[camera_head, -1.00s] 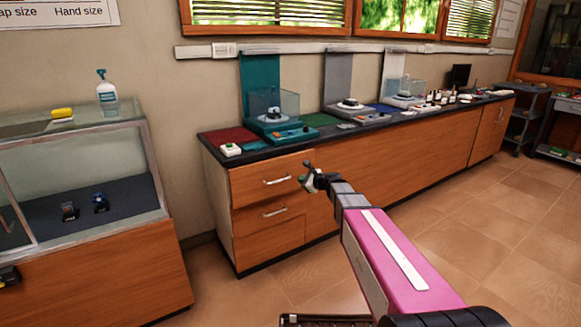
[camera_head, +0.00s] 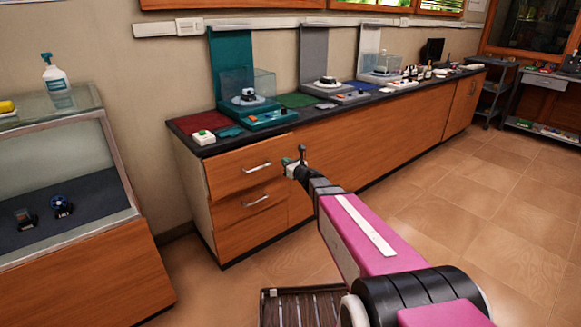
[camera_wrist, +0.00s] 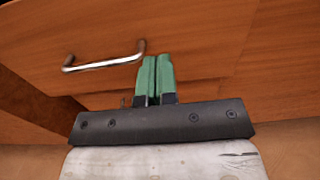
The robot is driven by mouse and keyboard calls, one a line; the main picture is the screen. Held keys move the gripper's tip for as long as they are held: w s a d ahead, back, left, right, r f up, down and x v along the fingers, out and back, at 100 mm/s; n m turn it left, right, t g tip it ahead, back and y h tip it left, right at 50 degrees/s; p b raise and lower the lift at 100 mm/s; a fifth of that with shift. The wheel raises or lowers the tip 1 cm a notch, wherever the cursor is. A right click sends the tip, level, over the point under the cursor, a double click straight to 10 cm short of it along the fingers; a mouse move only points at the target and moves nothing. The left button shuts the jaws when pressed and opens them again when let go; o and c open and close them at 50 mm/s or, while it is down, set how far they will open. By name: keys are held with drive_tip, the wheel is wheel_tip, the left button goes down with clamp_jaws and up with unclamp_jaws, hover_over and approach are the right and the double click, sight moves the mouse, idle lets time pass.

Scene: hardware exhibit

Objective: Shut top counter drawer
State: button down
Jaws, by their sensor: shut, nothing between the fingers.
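The top counter drawer (camera_head: 235,170) is a wooden front with a metal bar handle (camera_head: 257,168). It stands out a little past the drawer below, so it looks partly open. In the wrist view the drawer front (camera_wrist: 200,45) fills the upper part, with the handle (camera_wrist: 103,63) at left. My gripper (camera_head: 291,164) is at the right end of the drawer front. Its green fingers (camera_wrist: 155,75) are shut together and empty, just right of the handle's right end. I cannot tell whether the fingertips touch the wood.
A second drawer (camera_head: 240,208) with its own handle is below. The black countertop (camera_head: 222,146) carries a white box with a green button (camera_head: 203,137) and a teal balance (camera_head: 262,113). A glass display case (camera_head: 60,180) stands left. The tiled floor (camera_head: 420,205) at right is clear.

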sight(272, 154)
drive_tip(key=x, duration=0.7)
drive_tip(key=shift+w+a, duration=0.2)
drive_tip(key=shift+w, duration=0.1)
